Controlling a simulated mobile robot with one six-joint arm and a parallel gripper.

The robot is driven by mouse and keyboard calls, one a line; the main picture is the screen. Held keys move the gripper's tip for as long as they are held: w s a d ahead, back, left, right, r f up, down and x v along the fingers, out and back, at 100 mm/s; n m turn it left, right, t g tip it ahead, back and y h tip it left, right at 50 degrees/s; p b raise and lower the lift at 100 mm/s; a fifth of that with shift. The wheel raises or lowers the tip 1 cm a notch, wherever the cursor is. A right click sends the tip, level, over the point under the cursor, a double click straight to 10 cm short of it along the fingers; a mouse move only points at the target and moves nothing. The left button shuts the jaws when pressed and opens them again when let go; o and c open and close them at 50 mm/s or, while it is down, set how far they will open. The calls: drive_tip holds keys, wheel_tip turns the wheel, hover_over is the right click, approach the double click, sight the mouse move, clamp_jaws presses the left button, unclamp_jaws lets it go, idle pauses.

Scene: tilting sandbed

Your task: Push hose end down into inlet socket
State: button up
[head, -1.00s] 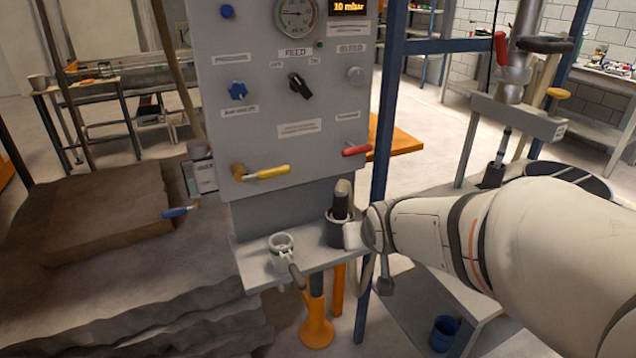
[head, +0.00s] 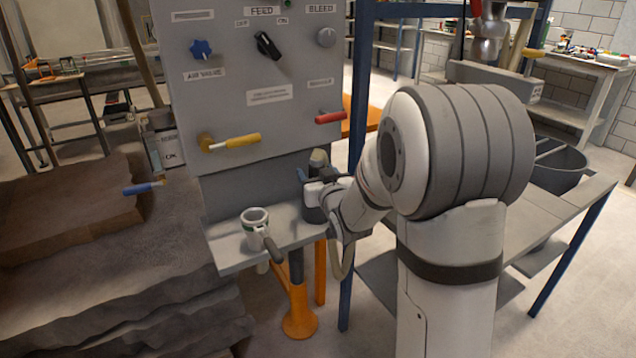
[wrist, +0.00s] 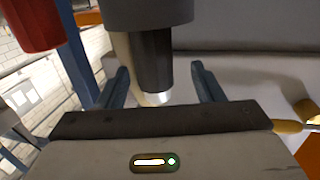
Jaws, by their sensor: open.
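The hose end, a dark grey cylinder (wrist: 152,60) with a pale ring at its tip, stands between my gripper's two blue fingers (wrist: 163,85) in the wrist view. The fingers are apart, with visible gaps on both sides. The pale hose (head: 347,260) hangs below the shelf. A whitish ring-topped socket with a green band (head: 254,220) and a grey lever, seemingly the inlet socket, stands left of my gripper. Its mouth looks empty.
The grey control panel (head: 262,120) rises behind the shelf (head: 232,252). A yellow lever (head: 232,142) and a red lever (head: 328,118) stick out above it. A blue post (head: 354,200) stands close to my gripper. The sandbed (head: 150,265) lies left.

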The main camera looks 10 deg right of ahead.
drive_tip(key=w, duration=0.4)
drive_tip(key=shift+f, duration=0.2)
drive_tip(key=shift+c, duration=0.3)
drive_tip(key=c, duration=1.2)
